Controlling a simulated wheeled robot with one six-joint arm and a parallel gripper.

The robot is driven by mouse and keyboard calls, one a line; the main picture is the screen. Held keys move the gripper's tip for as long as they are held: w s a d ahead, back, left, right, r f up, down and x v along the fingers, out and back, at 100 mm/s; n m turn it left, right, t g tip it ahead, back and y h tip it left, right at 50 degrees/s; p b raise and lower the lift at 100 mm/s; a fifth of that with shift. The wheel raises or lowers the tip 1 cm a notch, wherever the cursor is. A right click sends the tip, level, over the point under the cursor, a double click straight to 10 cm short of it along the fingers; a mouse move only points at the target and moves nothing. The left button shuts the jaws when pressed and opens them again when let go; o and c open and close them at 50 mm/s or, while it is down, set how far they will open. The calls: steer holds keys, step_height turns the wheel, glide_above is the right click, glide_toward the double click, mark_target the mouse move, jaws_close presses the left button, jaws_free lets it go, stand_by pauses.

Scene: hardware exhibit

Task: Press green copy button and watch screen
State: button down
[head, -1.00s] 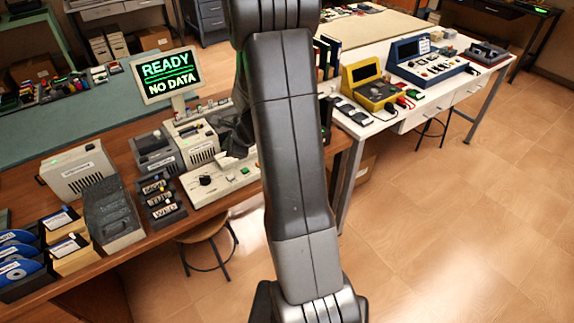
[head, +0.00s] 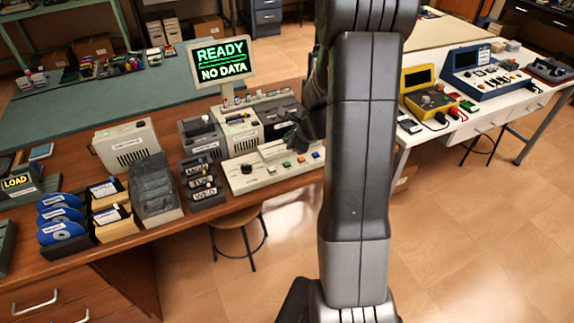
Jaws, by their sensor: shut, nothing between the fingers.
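The screen (head: 222,62) stands behind and shows "READY" and "NO DATA" in lit letters. My gripper (head: 295,138) is a dark shape over the back right of the panel, partly hidden by my arm. It is shut and empty, and looks apart from the green button.
Grey machines (head: 240,132) stand behind the panel. Labelled blocks (head: 203,183), a grey box (head: 155,190) and disc trays (head: 62,220) lie to the left. A white table (head: 490,118) with yellow and blue devices is at right.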

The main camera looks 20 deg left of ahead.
steer(key=shift+f+b, duration=3.3)
steer(key=shift+f, duration=0.6)
steer(key=shift+f, duration=0.1)
steer(key=shift+f+b, duration=0.35)
steer(key=shift+b, duration=0.1)
steer(key=shift+f+b, duration=0.4)
steer(key=shift+b, duration=0.05)
steer(key=shift+r, duration=0.15)
steer(key=shift+r+p, duration=0.7)
steer(key=shift+p, duration=0.05)
step_height(320, 180, up, 5)
steer(key=p, duration=0.4)
